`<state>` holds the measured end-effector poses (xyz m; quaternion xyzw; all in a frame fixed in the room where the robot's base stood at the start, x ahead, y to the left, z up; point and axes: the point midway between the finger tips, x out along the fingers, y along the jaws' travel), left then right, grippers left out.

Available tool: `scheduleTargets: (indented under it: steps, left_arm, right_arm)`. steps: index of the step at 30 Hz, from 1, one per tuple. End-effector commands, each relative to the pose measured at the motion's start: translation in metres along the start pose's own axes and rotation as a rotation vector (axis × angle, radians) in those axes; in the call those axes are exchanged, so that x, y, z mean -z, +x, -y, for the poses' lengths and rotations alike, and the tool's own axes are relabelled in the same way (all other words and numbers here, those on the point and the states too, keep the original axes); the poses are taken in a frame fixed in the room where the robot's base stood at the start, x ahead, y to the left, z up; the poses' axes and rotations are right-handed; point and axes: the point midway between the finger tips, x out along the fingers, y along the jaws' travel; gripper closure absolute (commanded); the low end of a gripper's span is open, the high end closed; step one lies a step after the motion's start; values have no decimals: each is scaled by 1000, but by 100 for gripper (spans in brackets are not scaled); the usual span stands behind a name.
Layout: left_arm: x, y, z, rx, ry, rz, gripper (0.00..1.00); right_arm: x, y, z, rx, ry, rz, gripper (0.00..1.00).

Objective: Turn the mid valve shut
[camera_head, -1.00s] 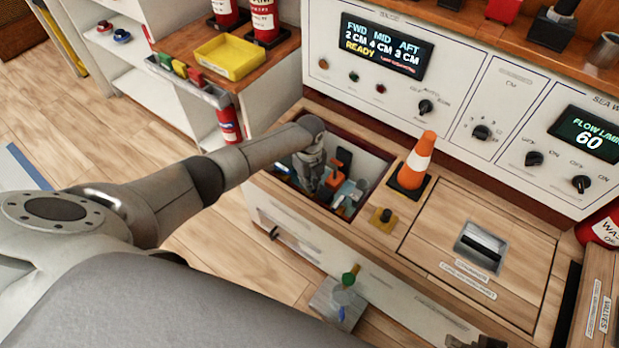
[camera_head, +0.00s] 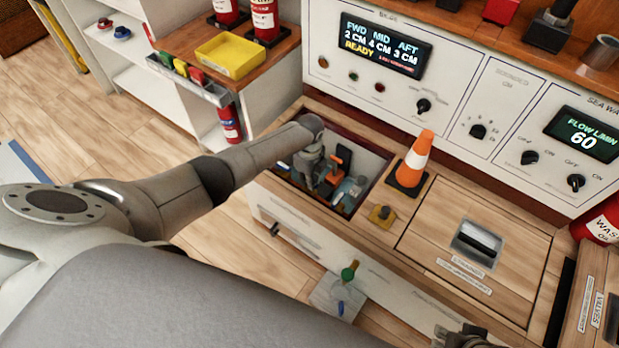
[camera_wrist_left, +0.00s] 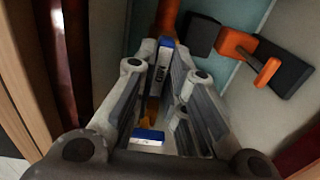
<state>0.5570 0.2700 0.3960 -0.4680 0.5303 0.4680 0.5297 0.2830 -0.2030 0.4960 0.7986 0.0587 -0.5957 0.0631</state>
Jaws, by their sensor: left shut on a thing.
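My left gripper (camera_head: 312,175) reaches down into the open recess (camera_head: 372,172) in the wooden bench. Blue-and-white pieces (camera_wrist_left: 148,136) and a small yellow-brown part show between the fingers. An orange lever valve (camera_wrist_left: 248,48) with a dark body lies beside the fingers, apart from them; orange also shows in the head view (camera_head: 343,155). Part of my right gripper (camera_head: 462,338) shows at the bottom edge.
An orange-and-white cone (camera_head: 413,160) and a yellow-based knob (camera_head: 381,215) stand right of the recess. A hatch with a recessed handle (camera_head: 476,242) lies further right. A panel display (camera_head: 382,45) reads FWD 2 CM, MID 4 CM, AFT 3 CM, READY. The recess walls are close around the gripper.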

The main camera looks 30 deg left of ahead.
Motion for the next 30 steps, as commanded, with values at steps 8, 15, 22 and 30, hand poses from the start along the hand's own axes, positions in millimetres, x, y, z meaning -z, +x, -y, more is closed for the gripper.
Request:
scheduleTargets:
  steps: [8,15,22,30]
  left_arm:
    - [-2,-1,1,4,-3,3,70]
    - [-1,0,0,1,-1,1,66]
    - [-1,-6,1,2,0,1,66]
    - [-1,-40,2,5,0,1,66]
  right_arm:
    - [0,0,0,0,0,0,66]
    - [0,0,0,0,0,0,66]
    - [0,0,0,1,-1,1,66]
    - [0,0,0,1,0,1,66]
